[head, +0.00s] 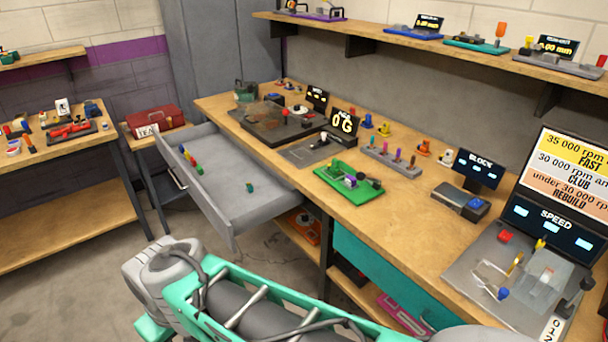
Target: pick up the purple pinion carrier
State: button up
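A small purple part (350,181) sits on a green fixture plate (330,188) on the workbench, beside dark and pale pieces. It may be the purple pinion carrier, but it is too small to be sure. Another small purple piece (398,155) stands in a grey rack (377,163) of coloured pieces further right. My arm crosses the bottom of the head view, well in front of the bench. My gripper is out of the picture.
An open grey drawer (232,205) juts out from the bench with several small coloured pieces inside. A grey gauge plate (303,150) is behind the green plate. A speed station (480,300) fills the right end. Some bare wood (425,205) lies between.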

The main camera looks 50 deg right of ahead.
aim_at(350, 180)
jog(key=z, duration=0.15)
jog(key=i, duration=1.1)
jog(key=z, duration=0.7)
